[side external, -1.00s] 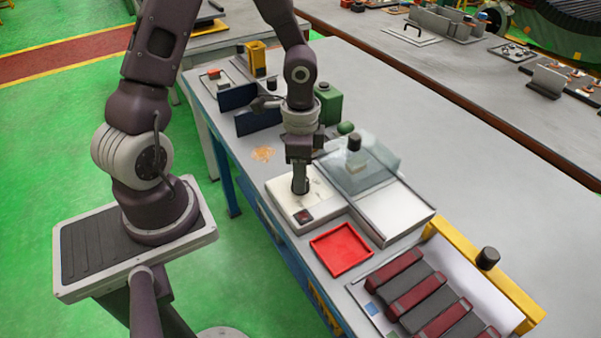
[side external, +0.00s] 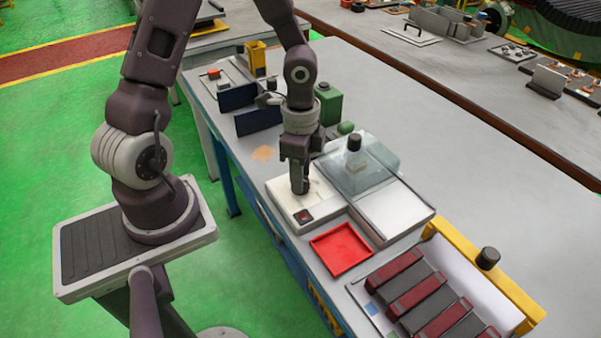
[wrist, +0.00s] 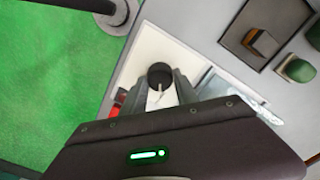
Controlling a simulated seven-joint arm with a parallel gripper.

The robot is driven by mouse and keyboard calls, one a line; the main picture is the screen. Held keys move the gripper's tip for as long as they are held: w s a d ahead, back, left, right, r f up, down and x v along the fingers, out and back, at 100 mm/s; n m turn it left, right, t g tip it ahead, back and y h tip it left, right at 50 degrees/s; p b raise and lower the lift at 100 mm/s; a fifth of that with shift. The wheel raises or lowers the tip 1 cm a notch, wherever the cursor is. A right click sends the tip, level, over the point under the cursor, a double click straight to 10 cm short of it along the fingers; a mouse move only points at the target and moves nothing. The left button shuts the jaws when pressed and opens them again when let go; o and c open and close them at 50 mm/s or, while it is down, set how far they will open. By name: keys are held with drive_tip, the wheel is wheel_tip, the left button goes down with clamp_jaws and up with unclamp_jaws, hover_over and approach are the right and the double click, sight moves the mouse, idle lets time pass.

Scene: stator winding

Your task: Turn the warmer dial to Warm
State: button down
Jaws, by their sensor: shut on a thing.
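The warmer's white control panel (side external: 286,203) lies under my gripper (side external: 300,190) in the side external view, with a small dark-and-red switch (side external: 303,216) on its front end. In the wrist view the dial (wrist: 160,71) is a round black knob with a white pointer line, standing on the white panel (wrist: 165,48). The fingers of my gripper (wrist: 163,95) are shut on the dial, one on each side. I cannot read any Warm mark.
A clear cover with a black knob (side external: 354,143) stands right of the panel. A red tray (side external: 341,249) lies in front, beside a yellow-railed rack (side external: 484,275) of red and grey bars. A green container (side external: 328,104) and blue plates (side external: 237,96) are behind.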

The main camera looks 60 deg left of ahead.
drive_tip(key=c, duration=0.9)
unclamp_jaws()
drive_tip(key=shift+c, duration=0.2)
wheel_tip(320, 180, up, 7)
drive_tip(key=shift+r, duration=0.1)
drive_tip(key=s+d+r+n+t, duration=0.2)
drive_tip(key=s+r+n, duration=0.2)
drive_tip(key=s+r, duration=0.2)
drive_tip(key=s+d+r+n+t, duration=0.3)
drive_tip(key=s+r+n, duration=0.2)
drive_tip(key=s+r, duration=0.2)
wheel_tip(320, 180, up, 2)
drive_tip(key=shift+r+t, duration=0.1)
drive_tip(key=shift+t, duration=0.2)
